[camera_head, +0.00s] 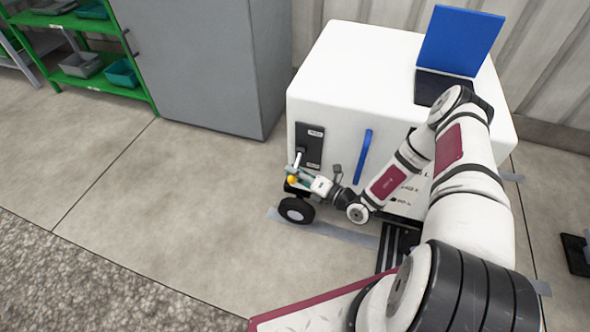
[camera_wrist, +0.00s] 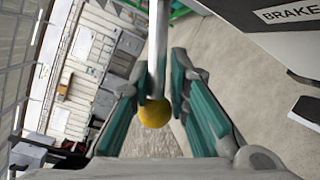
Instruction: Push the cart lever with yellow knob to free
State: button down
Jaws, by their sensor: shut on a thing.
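The white cart (camera_head: 350,75) has a black lever plate (camera_head: 309,152) on its near left side. The lever slopes down from this plate and ends in a yellow knob (camera_head: 292,179). In the wrist view, the grey lever rod (camera_wrist: 157,45) runs down between the teal fingers to the yellow knob (camera_wrist: 154,113). My gripper (camera_head: 294,175) is shut on the lever just above the knob, with one finger on each side. Its fingers (camera_wrist: 160,75) show close to the rod. A label reading BRAKE (camera_wrist: 290,14) is at the upper right of the wrist view.
A black cart wheel (camera_head: 296,211) is just below the knob. A blue handle (camera_head: 363,156) stands on the cart's side, right of the plate. A grey cabinet (camera_head: 200,70) and a green shelf (camera_head: 135,60) are to the left. The floor left of the cart is clear.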

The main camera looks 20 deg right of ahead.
aim_at(295, 167)
jog(key=shift+s+a+r+m+g+p, duration=0.15)
jog(key=shift+r+m+g+p, duration=0.1)
jog(key=shift+r+m+p, duration=0.35)
jog(key=shift+s+r+m+g+p, duration=0.1)
jog(key=shift+r+m+g+p, duration=0.15)
jog(key=shift+r+m+p, duration=0.3)
notch_tip(295, 167, up, 2)
jog(key=m+g+p, duration=0.1)
jog(key=m+p, duration=0.1)
jog(key=m, duration=0.1)
jog(key=shift+w+r+m+g+p, duration=0.15)
jog(key=shift+r+m+g+p, duration=0.5)
jog(key=shift+m, duration=0.3)
jog(key=shift+w+d+r+m+g+y, duration=0.2)
jog(key=shift+r+m+g, duration=0.15)
jog(key=shift+m, duration=0.2)
jog(key=shift+w+d+r+m+g+y, duration=0.1)
jog(key=shift+w+d+r+m+g, duration=0.1)
jog(key=shift+r+m, duration=0.3)
jog(key=shift+w+r, duration=0.1)
jog(key=shift+r, duration=0.05)
jog(key=c, duration=1.6)
grip_release()
jog(key=shift+c, duration=0.2)
